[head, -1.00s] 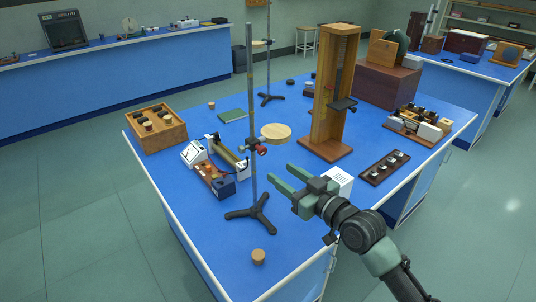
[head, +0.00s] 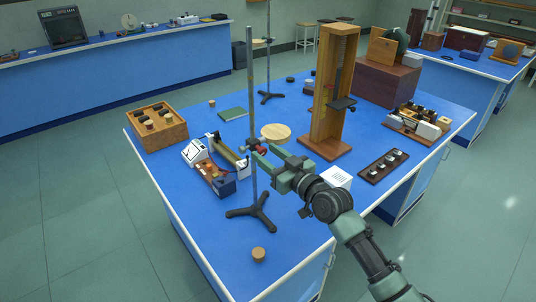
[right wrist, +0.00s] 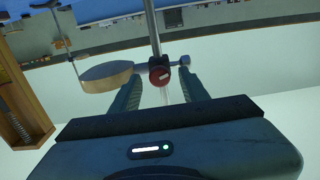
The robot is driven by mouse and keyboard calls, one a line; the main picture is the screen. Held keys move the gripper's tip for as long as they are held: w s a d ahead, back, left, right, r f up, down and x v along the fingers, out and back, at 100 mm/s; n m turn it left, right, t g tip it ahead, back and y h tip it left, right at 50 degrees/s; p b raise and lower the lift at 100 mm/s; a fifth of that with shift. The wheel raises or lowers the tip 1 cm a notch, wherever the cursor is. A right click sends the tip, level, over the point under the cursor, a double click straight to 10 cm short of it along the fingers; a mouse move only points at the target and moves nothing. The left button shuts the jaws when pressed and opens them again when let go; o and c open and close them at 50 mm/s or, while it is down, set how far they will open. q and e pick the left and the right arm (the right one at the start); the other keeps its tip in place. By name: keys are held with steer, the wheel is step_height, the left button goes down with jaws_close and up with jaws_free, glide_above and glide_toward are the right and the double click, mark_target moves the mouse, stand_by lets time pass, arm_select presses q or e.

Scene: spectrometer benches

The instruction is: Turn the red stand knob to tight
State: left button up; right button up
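The red stand knob (head: 261,150) is on a clamp partway up the metal rod (head: 251,90) of the near tripod stand (head: 252,213). A round wooden disc (head: 275,133) is held out beside it. In the right wrist view the red knob (right wrist: 159,76) faces the camera with a pale mark on it. My right gripper (head: 266,153) is open, its fingertips close to the knob. In the right wrist view the fingers (right wrist: 160,88) are spread on either side of the knob, with gaps showing; I see no contact. My left gripper is not in view.
A white-faced meter and a wooden-based device (head: 222,178) stand left of the stand. A tall wooden frame (head: 333,90) stands behind my right arm. A cork (head: 258,255) lies near the front edge. A second tripod stand (head: 268,97) is farther back.

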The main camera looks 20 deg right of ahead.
jaws_close()
steer(key=shift+m, duration=0.4)
steer(key=m+p, duration=0.1)
steer(key=m, duration=0.2)
steer(key=m+p, duration=0.1)
steer(key=m, duration=0.3)
steer(key=shift+d+m, duration=0.1)
steer(key=shift+m, duration=0.2)
steer(key=m+p, duration=0.1)
steer(key=m, duration=0.5)
steer(key=shift+p, duration=0.35)
steer(key=m+p, duration=0.1)
steer(key=m, duration=0.2)
steer(key=shift+m, duration=0.4)
steer(key=shift+f+m+p, duration=0.15)
steer(key=shift+m+p, duration=0.25)
steer(key=shift+m, duration=1)
